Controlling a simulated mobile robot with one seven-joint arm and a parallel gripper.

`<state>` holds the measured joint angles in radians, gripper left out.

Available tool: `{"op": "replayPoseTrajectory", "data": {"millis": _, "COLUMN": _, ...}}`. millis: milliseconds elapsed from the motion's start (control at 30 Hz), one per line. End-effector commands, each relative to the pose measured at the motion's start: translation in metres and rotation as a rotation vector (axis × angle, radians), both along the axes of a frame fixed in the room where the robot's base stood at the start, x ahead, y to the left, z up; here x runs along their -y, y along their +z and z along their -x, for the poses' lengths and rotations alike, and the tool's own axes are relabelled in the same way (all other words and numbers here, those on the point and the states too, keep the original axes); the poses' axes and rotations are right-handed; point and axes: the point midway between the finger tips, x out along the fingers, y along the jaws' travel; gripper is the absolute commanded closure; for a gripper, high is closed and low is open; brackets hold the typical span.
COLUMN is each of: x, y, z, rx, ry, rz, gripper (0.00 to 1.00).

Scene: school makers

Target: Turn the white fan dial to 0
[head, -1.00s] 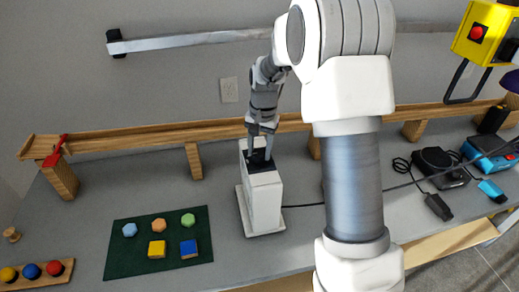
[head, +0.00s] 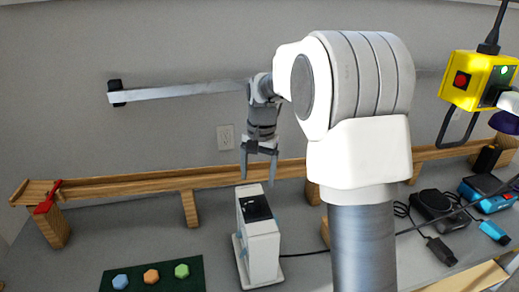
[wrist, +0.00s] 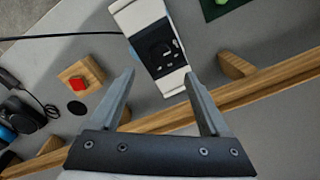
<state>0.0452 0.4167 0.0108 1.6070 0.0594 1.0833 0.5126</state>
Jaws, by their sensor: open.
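The white fan control box (head: 259,240) stands upright on the grey table, left of my arm's column in the head view. Its top carries a black panel (head: 257,208) with small white marks. The wrist view shows the same black panel (wrist: 160,46) beyond my fingertips; I cannot read the dial's setting there. My gripper (head: 259,177) is open and empty, above and slightly behind the box, apart from it.
A wooden rail (head: 160,182) on posts runs behind the box. A green mat (head: 195,272) with coloured blocks lies at left. In the wrist view a wooden block with a red button (wrist: 87,74) is beside the box. Black cords and devices lie at right.

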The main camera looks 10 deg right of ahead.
Motion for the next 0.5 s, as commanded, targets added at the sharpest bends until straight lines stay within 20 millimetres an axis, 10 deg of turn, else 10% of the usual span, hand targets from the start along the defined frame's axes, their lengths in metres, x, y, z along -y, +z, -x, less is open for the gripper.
{"op": "replayPoseTrajectory", "data": {"millis": 500, "x": 0.004, "y": 0.087, "z": 0.003, "rx": 0.001, "ry": 0.001, "rz": 0.0, "gripper": 0.2}}
